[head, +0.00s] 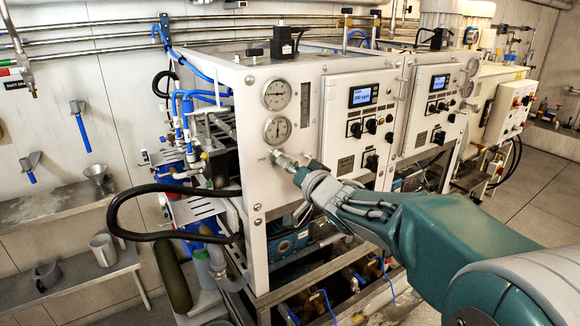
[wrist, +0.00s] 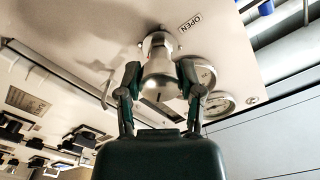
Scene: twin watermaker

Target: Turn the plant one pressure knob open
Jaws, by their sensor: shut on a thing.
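The pressure knob (wrist: 158,58) is a silver, bell-shaped knob on the white front panel (wrist: 90,25) of the near cabinet. My gripper (wrist: 159,78) is shut on it, with one finger on each side. A dark mark shows on the knob's face. An "OPEN" label (wrist: 190,22) is printed on the panel beside it, turned in the wrist view. In the head view my gripper (head: 290,165) is at the panel's lower left, below two round gauges, the upper gauge (head: 277,94) and the lower gauge (head: 277,129). My gripper mostly hides the knob there.
A control box with a lit display (head: 363,95) and black knobs is right of the gauges. A second similar panel (head: 430,105) stands further right. A black hose (head: 125,210) loops out at the left. Open floor (head: 535,195) lies right.

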